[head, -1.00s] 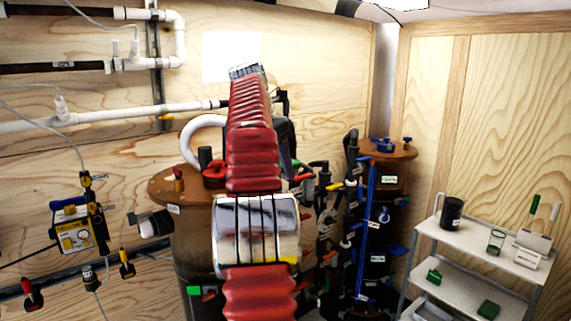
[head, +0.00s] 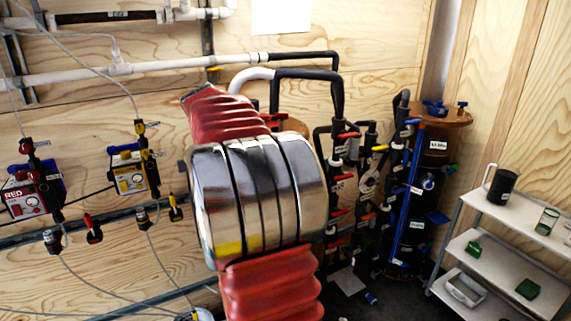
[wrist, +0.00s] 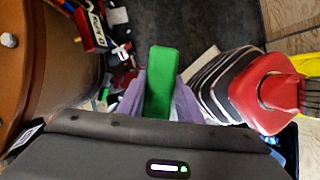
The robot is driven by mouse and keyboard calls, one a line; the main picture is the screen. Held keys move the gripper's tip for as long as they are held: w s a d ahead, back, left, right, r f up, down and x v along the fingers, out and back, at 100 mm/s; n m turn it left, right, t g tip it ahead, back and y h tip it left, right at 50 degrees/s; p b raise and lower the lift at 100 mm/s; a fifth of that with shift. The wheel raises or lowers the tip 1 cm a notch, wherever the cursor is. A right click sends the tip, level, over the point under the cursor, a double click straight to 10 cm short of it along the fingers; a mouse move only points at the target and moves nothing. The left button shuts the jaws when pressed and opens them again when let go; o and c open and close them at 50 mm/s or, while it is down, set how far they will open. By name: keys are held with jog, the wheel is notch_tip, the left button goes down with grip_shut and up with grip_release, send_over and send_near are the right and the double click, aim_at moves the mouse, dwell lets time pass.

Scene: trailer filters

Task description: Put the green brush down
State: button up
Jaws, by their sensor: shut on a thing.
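The green brush (wrist: 161,82) shows in the wrist view as a bright green block. My gripper (wrist: 160,97) is shut on it, with a pale purple finger on each side. The brush sticks out past the fingers, over a dark floor. Its lower part is hidden by the fingers and the gripper body. In the head view my red and silver arm fills the middle, and neither the gripper nor the held brush can be made out.
A shelf cart (head: 467,247) stands at right with a black mug (head: 502,186), a glass beaker (head: 547,221), green blocks (head: 527,289) and a white bin (head: 466,289). Brown-topped tanks (head: 443,117), pipes and valves stand behind my arm. A brown tank lid (wrist: 28,62) is close at left in the wrist view.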

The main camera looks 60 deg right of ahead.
jog(key=w+a+f+m+y, duration=0.1)
jog(key=w+a+f+m, duration=0.1)
jog(key=w+a+f, duration=0.3)
jog(key=w+a+f+m+y, duration=0.1)
jog(key=w+a+f+m, duration=0.2)
jog(key=a+f, duration=0.9)
jog(key=w+a+f+m+g+y, duration=0.1)
jog(key=w+a+f+m, duration=0.2)
jog(key=w+a+f, duration=0.5)
jog(key=w+a, duration=0.1)
jog(key=a, duration=1.1)
jog(key=shift+f, duration=0.35)
jog(key=shift+w+a, duration=0.1)
